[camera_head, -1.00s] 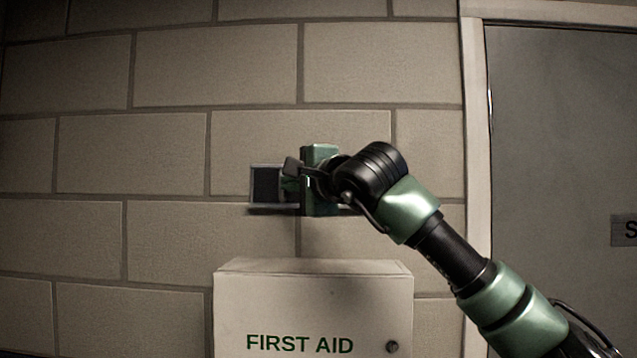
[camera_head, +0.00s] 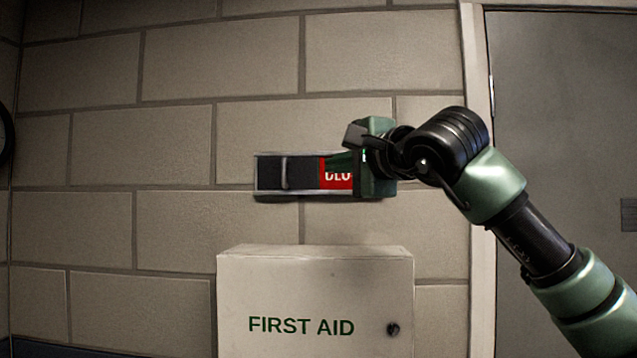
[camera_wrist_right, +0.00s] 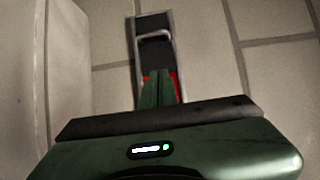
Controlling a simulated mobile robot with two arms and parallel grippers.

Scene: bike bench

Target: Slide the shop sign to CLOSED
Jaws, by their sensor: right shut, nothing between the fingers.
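The shop sign (camera_head: 268,192) is a narrow horizontal metal frame on the block wall. A dark sliding cover (camera_head: 303,173) with an upright grey handle (camera_head: 285,172) fills its left and middle part. My right gripper (camera_head: 335,163) is shut and empty, in front of the sign's right part, to the right of the handle. In the right wrist view its green fingers (camera_wrist_right: 160,88) overlap the red, and the handle (camera_wrist_right: 154,35) lies beyond their tips. My left gripper is out of view.
A white first aid box (camera_head: 315,300) sticks out from the wall just below the sign. A grey door (camera_head: 560,120) with a pale frame (camera_head: 474,80) is on the right. The wall left of and above the sign is clear.

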